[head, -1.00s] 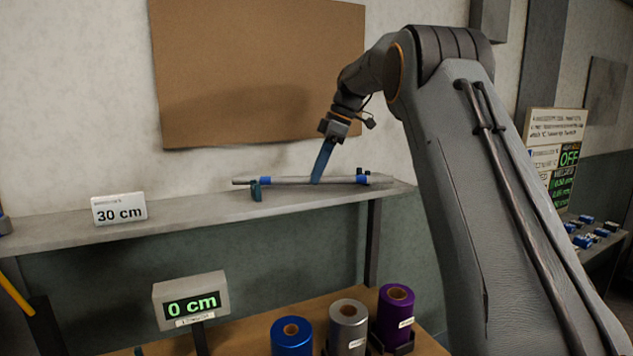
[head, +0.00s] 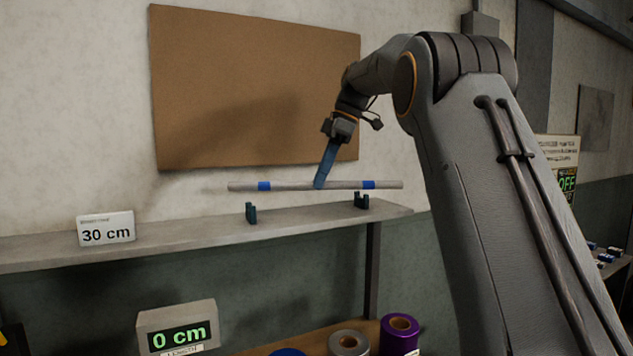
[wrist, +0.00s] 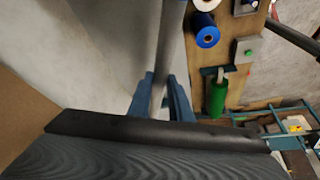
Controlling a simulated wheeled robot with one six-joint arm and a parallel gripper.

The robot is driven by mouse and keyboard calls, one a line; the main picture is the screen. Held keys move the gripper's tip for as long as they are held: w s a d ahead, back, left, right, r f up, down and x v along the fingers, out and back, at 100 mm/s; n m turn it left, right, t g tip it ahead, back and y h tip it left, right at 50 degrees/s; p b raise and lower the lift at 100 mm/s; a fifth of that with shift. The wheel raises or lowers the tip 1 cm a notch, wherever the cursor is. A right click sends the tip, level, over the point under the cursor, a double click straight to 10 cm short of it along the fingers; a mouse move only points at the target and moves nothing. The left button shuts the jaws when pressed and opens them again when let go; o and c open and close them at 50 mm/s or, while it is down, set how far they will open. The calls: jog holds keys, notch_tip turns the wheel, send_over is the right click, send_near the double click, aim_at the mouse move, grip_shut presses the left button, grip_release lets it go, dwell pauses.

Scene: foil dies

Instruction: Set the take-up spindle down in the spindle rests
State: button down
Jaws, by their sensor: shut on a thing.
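The take-up spindle (head: 283,186) is a long grey rod with two blue bands. My gripper (head: 320,184) is shut on it near its middle and holds it roughly level, clear of the shelf. Two small dark teal spindle rests, the left one (head: 251,213) and the right one (head: 361,201), stand on the shelf below the rod, with a visible gap. In the wrist view the rod (wrist: 168,40) runs between the two blue fingers (wrist: 160,98). Both rests are out of sight or hidden there.
The grey wall shelf (head: 180,233) bears a "30 cm" sign (head: 106,228) at the left. Below are a "0 cm" display (head: 178,328) and foil rolls, one of them purple (head: 399,335). A brown board (head: 255,85) hangs on the wall behind.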

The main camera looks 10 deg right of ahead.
jog(key=s+d+b, duration=0.3)
jog(key=s+b, duration=0.3)
jog(key=s, duration=0.9)
jog(key=w+a+r+n+t+p, duration=0.1)
jog(key=w+r+n+t+p, duration=0.1)
jog(key=w, duration=0.6)
jog(key=w+a+r+n+t+y+p, duration=0.1)
jog(key=w+a+r+n+t+p, duration=0.1)
jog(key=w+p, duration=0.4)
jog(key=w+r+n, duration=0.1)
jog(key=w+r, duration=0.1)
jog(key=w, duration=0.1)
jog(key=shift+w+a+r+n, duration=0.25)
jog(key=shift+a+r+n, duration=0.05)
jog(key=shift+r+n, duration=0.1)
jog(key=shift+f+b, duration=0.1)
jog(key=shift+b, duration=0.25)
notch_tip(320, 180, down, 6)
jog(key=b, duration=0.5)
jog(key=shift+b, duration=0.3)
jog(key=shift+f+b, duration=2.4)
jog(key=shift+b, duration=0.45)
